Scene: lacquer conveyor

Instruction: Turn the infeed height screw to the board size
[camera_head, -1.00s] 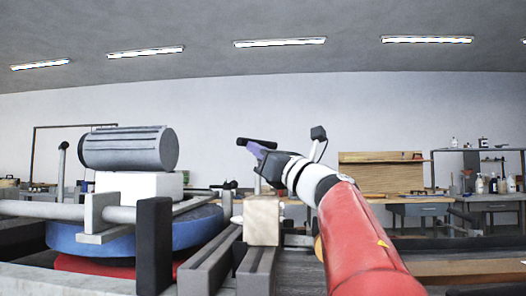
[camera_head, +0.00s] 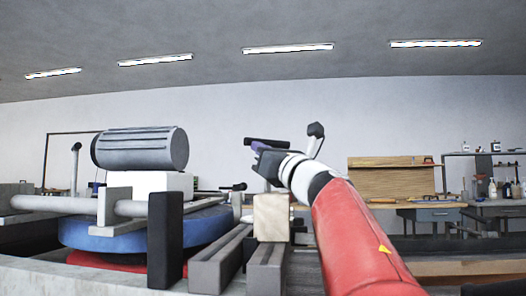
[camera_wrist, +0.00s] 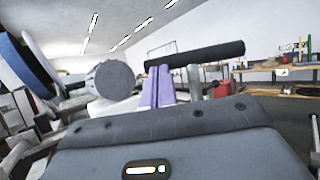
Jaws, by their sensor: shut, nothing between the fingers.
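My gripper (camera_head: 259,149) is shut and empty, with purple fingers, in the middle of the head view. A black bar handle (camera_head: 265,142) lies across just past the fingertips. In the wrist view the purple fingers (camera_wrist: 157,87) stand together in front of the same bar (camera_wrist: 195,55), which runs level with a grey post under its right half. I cannot tell whether the fingers touch it. A pale wooden block (camera_head: 270,217), perhaps the board, stands on the dark rails below my gripper. No screw thread or height scale can be made out.
A grey ribbed motor (camera_head: 140,148) on a white block stands at left above a blue disc (camera_head: 140,231). Benches with bottles (camera_head: 492,188) are far back right. Air above the rails is clear.

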